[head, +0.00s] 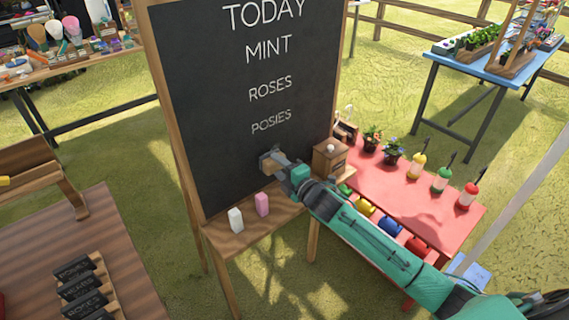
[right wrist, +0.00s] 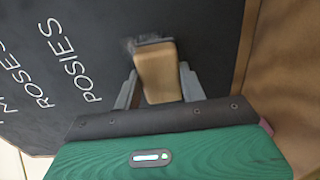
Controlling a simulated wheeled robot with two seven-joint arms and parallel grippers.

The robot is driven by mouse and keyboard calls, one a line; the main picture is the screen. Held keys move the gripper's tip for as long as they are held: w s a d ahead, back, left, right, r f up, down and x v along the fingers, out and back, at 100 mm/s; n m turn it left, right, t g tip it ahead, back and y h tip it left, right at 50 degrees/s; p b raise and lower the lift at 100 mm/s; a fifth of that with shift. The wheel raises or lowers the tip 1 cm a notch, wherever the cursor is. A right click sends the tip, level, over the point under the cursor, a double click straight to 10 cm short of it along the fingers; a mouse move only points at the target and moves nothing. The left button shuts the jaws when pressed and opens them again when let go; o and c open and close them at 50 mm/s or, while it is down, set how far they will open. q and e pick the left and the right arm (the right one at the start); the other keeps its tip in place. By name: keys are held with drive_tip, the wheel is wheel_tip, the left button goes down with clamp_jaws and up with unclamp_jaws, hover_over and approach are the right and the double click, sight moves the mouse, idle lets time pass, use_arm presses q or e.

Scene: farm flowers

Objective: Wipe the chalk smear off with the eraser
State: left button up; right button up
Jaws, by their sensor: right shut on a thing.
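The blackboard (head: 210,90) stands upright on an easel and carries the chalk words TODAY, MINT, ROSES and POSIES. My right gripper (head: 272,163) is at the lower part of the board, below POSIES. It is shut on the eraser (right wrist: 157,75), a tan wooden block with a dark pad facing the board. The pad looks close to or against the board; I cannot tell whether it touches. A faint whitish patch of the chalk smear (right wrist: 128,45) shows beside the pad in the right wrist view; the rest is hidden. My left gripper is not in view.
On the easel ledge (head: 228,252) stand a white chalk block (head: 236,220) and a pink one (head: 262,204). A small wooden box (head: 329,158) is right of the gripper. A red table (head: 420,208) with plants and bottles stands beyond my right arm.

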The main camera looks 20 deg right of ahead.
sight(268, 169)
drive_tip(key=shift+s+a+p, duration=0.2)
drive_tip(key=shift+s+a, duration=0.1)
drive_tip(key=shift+a, duration=0.55)
drive_tip(key=shift+s+a+p, duration=0.15)
drive_tip(key=shift+s+a, duration=0.15)
drive_tip(key=shift+a, duration=0.5)
drive_tip(key=shift+r+p, duration=0.45)
drive_tip(key=shift+r, duration=0.05)
drive_tip(key=shift+w+d, duration=0.3)
drive_tip(key=shift+d, duration=0.5)
drive_tip(key=shift+w+d, duration=0.7)
drive_tip(key=shift+d, duration=1.2)
drive_tip(key=shift+w+d, duration=0.7)
drive_tip(key=shift+d, duration=1.25)
drive_tip(key=shift+w+d, duration=0.7)
drive_tip(key=shift+d, duration=1.2)
drive_tip(key=shift+d+p, duration=0.15)
drive_tip(key=shift+p, duration=0.15)
drive_tip(key=shift+s+a+p, duration=0.35)
drive_tip(key=shift+s+a, duration=0.45)
drive_tip(key=shift+a, duration=1.45)
drive_tip(key=shift+s+a+p, duration=0.4)
drive_tip(key=shift+s+a, duration=0.4)
drive_tip(key=shift+a, duration=1.5)
drive_tip(key=shift+s+a+p, duration=0.35)
drive_tip(key=shift+s+a, duration=0.45)
drive_tip(key=shift+a, duration=1.45)
drive_tip(key=shift+f, duration=0.1)
